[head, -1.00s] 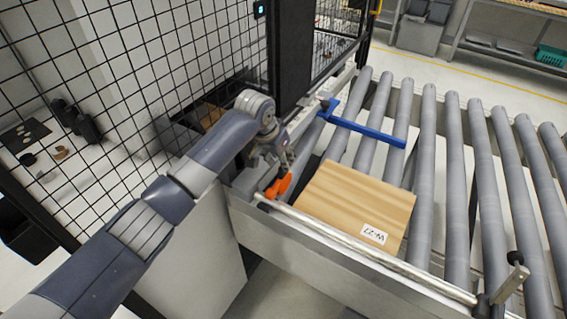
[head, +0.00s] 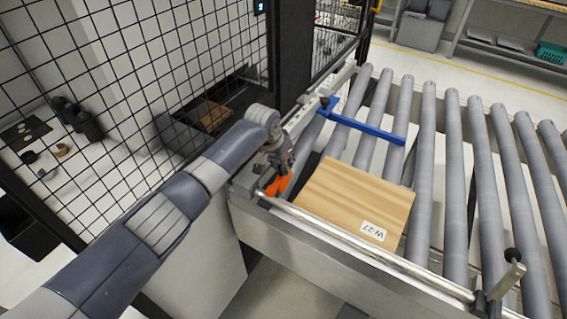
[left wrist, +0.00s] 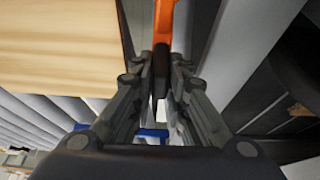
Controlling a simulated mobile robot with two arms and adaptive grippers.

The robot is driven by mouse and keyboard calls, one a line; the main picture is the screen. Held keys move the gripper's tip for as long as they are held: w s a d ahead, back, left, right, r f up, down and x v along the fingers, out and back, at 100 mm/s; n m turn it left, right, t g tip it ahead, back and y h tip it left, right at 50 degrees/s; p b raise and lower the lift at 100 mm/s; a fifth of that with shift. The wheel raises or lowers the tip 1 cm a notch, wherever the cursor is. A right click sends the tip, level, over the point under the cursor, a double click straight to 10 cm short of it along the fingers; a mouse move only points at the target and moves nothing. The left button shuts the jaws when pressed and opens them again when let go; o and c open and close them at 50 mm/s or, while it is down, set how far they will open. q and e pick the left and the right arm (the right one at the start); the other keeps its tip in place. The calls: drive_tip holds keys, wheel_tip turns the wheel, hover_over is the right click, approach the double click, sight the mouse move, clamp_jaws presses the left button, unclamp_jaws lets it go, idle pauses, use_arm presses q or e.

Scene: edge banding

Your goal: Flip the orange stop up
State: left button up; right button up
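The orange stop (head: 277,186) is at the near left end of the roller conveyor, beside the left edge of a wooden panel (head: 352,198) marked W-27. My left gripper (head: 283,170) is at the stop from above and partly hides it in the head view. In the left wrist view the orange stop (left wrist: 164,22) runs down from the top edge to a dark lower part between the fingers. My left gripper (left wrist: 163,62) has its fingertips close together on both sides of this piece, apparently shut on it. My right gripper is not in view.
A metal side rail (head: 370,254) runs along the near side of the rollers. A blue bar (head: 362,127) lies across the rollers behind the panel. A mesh fence (head: 140,70) stands to the left. The rollers right of the panel are clear.

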sight(279, 179)
use_arm(q)
clamp_jaws()
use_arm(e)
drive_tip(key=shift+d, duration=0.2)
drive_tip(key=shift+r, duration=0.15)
use_arm(q)
drive_tip(key=shift+s+a+r+t+h+p, duration=0.2)
drive_tip(key=shift+s+r+t+h+p, duration=0.15)
drive_tip(key=shift+p, duration=0.65)
drive_tip(key=shift+s+a+r+t+h+p, duration=0.3)
drive_tip(key=shift+r+t+h+p, duration=0.1)
drive_tip(key=shift+t+p, duration=0.35)
drive_tip(key=shift+s+a+r+t+h, duration=0.35)
drive_tip(key=shift+s+t+h, duration=0.2)
drive_tip(key=shift+t, duration=0.15)
drive_tip(key=shift+s+a+r+t+h+b, duration=0.15)
drive_tip(key=shift+s+a+r+t+h, duration=0.1)
drive_tip(key=shift+s+t+h, duration=0.25)
drive_tip(key=shift+s+a+r+t+h+b, duration=0.2)
drive_tip(key=shift+a+t+h, duration=0.1)
drive_tip(key=shift+t, duration=0.3)
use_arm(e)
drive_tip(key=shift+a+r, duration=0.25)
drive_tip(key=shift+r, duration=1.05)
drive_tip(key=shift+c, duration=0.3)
